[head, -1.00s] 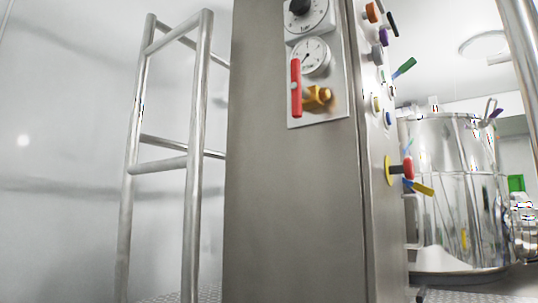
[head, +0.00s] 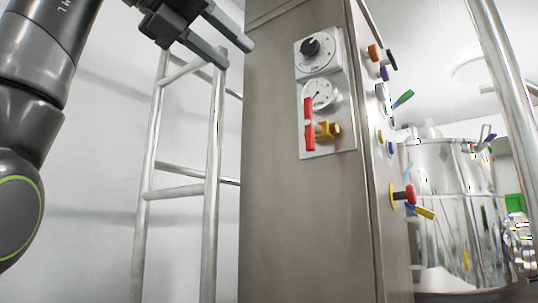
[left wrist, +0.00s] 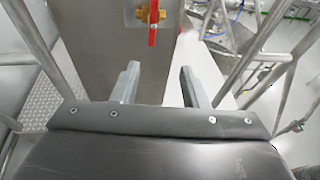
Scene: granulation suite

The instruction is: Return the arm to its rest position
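My left gripper (head: 235,52) is at the top of the head view, with its arm coming in from the left. Its two fingers are apart and nothing is between them. In the left wrist view the gripper (left wrist: 158,82) also shows open and empty, with the cabinet beyond it. It is up and to the left of the panel, apart from the red-handled valve (head: 309,124) in the head view. My right gripper is in neither view.
A steel cabinet (head: 300,215) carries a panel with a knob (head: 312,47) and a gauge (head: 319,94). Coloured knobs stick out of its right side. A metal rail frame (head: 213,170) stands left of it, behind my arm. A shiny vessel (head: 455,215) stands at right.

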